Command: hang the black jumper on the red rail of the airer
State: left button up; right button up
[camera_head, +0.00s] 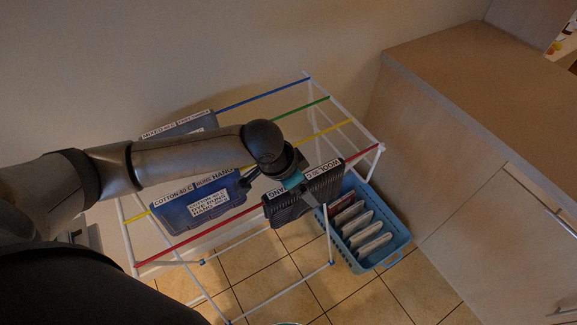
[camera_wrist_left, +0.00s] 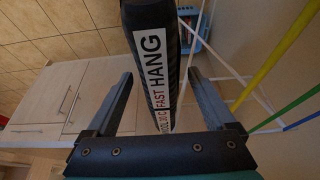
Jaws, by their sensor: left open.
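The black jumper (camera_head: 297,208) is a ribbed dark garment with a white label reading "WOOL 30 C FAST HANG". In the head view it lies folded over the red rail (camera_head: 220,225), near the rail's right end, with its label along the top. My left gripper (camera_head: 300,190) is above the jumper. In the left wrist view the black jumper (camera_wrist_left: 155,60) stands between the two spread fingers of my left gripper (camera_wrist_left: 160,78), with gaps visible at both sides. The arm hides part of the airer. My right gripper is not in view.
A blue garment (camera_head: 205,205) hangs on the yellow rail (camera_head: 325,131), and a grey-blue one (camera_head: 190,124) hangs behind it. A blue crate (camera_head: 392,258) with several folded items stands on the floor right of the airer. A wooden cabinet (camera_head: 480,90) stands at the right.

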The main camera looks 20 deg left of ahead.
pick_arm(q)
jog(key=p+v, duration=0.2)
jog(key=v, duration=1.1)
jog(key=shift+s+r, duration=0.1)
